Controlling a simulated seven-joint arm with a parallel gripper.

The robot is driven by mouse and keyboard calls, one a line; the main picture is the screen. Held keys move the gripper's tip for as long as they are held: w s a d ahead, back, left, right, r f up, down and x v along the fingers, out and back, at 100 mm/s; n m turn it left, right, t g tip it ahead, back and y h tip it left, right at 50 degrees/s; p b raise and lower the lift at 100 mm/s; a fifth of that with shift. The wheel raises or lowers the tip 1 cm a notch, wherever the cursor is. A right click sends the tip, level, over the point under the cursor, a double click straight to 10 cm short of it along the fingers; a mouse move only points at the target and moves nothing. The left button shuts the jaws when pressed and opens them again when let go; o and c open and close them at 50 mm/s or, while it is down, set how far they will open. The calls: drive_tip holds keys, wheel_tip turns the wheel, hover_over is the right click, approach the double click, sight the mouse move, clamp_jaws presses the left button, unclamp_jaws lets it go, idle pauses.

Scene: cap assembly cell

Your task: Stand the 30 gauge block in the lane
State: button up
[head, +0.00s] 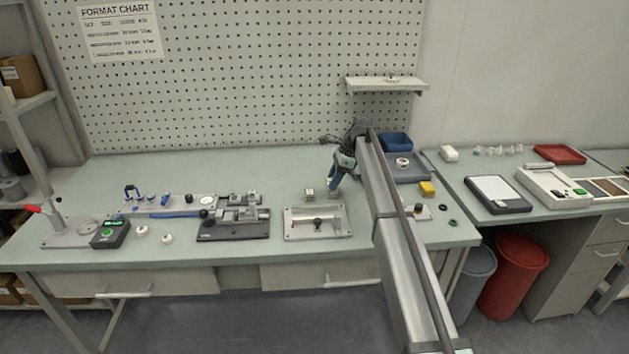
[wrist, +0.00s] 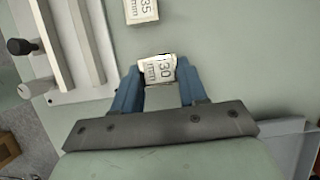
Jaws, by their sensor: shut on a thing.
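The 30 gauge block (wrist: 158,70), pale with "30 mm" printed on it, sits between the blue fingertips of my gripper (wrist: 157,84) in the wrist view. My gripper is shut on it. In the head view my gripper (head: 332,184) is low over the bench, just behind the right end of a white lane fixture (head: 300,233). In the wrist view the fixture's parallel rails (wrist: 80,40) lie to the left of the held block, apart from it. I cannot tell whether the block touches the bench.
A block marked 35 mm (wrist: 141,10) stands close by on the bench, beyond the held block. A black-knobbed handle (wrist: 20,46) sticks out at the fixture. A dark slide fixture (head: 233,225) stands left of it, and a blue bin (head: 396,141) stands behind my arm.

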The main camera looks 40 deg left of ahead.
drive_tip(key=shift+w+d, duration=1.7)
